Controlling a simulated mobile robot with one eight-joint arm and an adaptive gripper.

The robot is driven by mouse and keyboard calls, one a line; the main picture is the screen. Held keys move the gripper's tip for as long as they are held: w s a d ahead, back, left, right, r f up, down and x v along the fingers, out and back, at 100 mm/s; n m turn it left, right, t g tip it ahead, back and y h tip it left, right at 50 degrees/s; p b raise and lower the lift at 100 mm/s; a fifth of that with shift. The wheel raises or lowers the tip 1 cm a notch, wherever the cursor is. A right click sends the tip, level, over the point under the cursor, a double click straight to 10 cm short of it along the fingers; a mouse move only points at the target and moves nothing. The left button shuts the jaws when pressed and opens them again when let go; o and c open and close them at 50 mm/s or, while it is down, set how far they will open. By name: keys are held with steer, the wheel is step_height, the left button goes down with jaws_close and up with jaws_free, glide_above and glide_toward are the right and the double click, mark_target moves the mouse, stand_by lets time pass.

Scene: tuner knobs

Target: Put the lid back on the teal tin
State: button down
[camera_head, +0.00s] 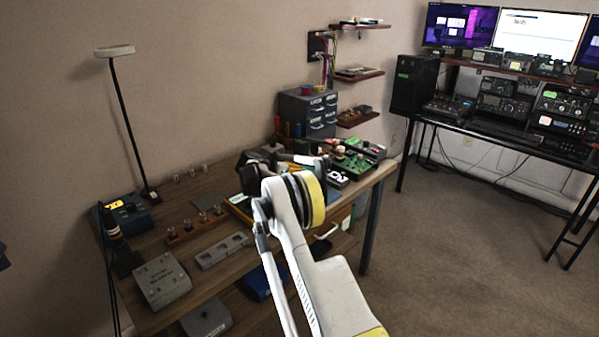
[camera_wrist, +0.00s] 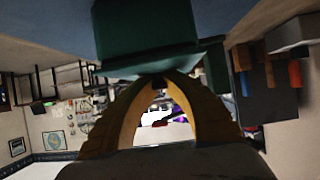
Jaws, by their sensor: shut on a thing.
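In the wrist view, which shows the room upside down, my gripper (camera_wrist: 163,80) has its two yellow-brown fingers closed together at the tips. They are shut on a thin teal slab, the lid (camera_wrist: 190,59). The teal tin (camera_wrist: 145,25) shows as a darker block at the top centre, standing on a blue-grey surface (camera_wrist: 50,25). The lid lies right over the tin's mouth and looks slightly tilted to it. I cannot tell whether they touch or whether it is seated. In the head view my arm hides the tin and the lid.
The workbench (camera_head: 225,265) is crowded around my arm. Green circuit boards (camera_head: 352,165) lie to the right, and a grey drawer cabinet (camera_head: 308,112) stands behind. A row of knobs on a wooden strip (camera_head: 195,228), a grey box (camera_head: 162,280) and a lamp (camera_head: 125,125) are to the left.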

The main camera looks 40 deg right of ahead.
steer(key=shift+f, duration=0.25)
stand_by(0.3)
steer(key=c, duration=1.4)
jaws_free()
steer(key=v, duration=1.2)
steer(key=shift+r, duration=0.1)
